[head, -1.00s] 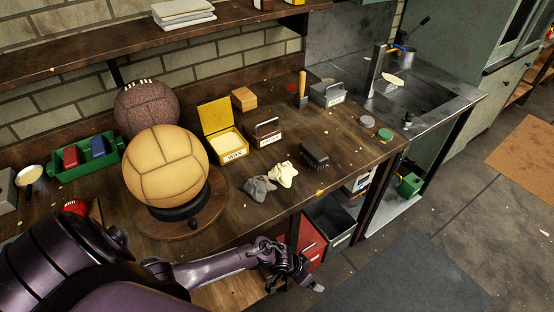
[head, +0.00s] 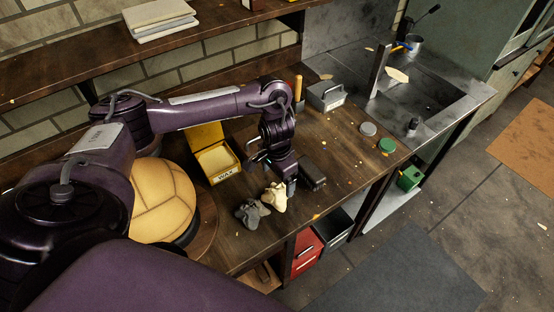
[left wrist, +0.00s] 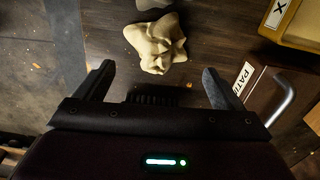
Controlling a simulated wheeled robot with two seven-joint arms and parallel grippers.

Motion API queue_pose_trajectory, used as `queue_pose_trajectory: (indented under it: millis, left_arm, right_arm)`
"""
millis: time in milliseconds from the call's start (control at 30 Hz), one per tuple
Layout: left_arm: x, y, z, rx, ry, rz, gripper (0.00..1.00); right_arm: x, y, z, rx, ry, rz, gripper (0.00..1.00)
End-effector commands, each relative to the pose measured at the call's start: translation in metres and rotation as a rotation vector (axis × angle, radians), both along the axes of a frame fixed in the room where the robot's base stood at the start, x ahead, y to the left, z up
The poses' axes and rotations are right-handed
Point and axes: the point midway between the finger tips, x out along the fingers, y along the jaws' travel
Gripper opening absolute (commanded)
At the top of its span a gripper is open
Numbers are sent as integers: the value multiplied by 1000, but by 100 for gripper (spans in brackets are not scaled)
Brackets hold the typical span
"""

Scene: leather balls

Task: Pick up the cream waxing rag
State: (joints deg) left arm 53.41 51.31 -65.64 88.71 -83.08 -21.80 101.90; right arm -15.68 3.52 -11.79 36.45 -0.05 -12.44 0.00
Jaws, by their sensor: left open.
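The cream waxing rag (head: 274,198) lies crumpled on the wooden workbench, close to the front edge. My left gripper (head: 280,178) hangs over the bench just behind the rag and covers a little of its surroundings. In the left wrist view the rag (left wrist: 157,44) lies ahead of the open fingers (left wrist: 158,84), roughly midway between them, with nothing held. I cannot tell the exact height of the fingertips above the bench. My right gripper is not in view.
A grey rag (head: 251,212) lies left of the cream one. A dark brush (head: 312,175) lies right of it. The yellow wax tin (head: 214,160) and a tan ball (head: 160,200) stand to the left. A brown PATINA box (left wrist: 262,85) sits beside the right finger.

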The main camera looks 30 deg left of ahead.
Motion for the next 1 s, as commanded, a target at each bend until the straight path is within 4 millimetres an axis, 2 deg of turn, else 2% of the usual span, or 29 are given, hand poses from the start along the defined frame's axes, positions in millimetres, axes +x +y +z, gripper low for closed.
queue_pose_trajectory:
  millis: [67,133,300,433,500,567,700,800,933,1000]
  left_arm:
    - [-1,4,-4,6,10,13,89]
    - [-2,5,-11,6,13,17,89]
    - [-2,4,-31,4,14,17,89]
    - [-3,3,-50,3,15,19,89]
    - [-3,3,-61,3,15,18,89]
    - [-3,4,-64,6,14,17,89]
    - [-2,4,-75,6,11,16,89]
    - [-2,3,-76,5,9,15,89]
    - [-2,3,-76,6,10,15,88]
    - [-2,4,-76,6,10,15,79]
  right_arm:
    - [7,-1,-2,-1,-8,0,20]
    - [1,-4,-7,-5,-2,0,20]
    - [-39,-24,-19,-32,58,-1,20]
    - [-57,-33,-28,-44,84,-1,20]
    - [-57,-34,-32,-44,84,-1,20]
    - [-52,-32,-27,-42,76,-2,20]
    - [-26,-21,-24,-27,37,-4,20]
    - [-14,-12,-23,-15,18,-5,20]
    - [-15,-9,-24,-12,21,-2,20]
    - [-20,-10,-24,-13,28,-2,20]
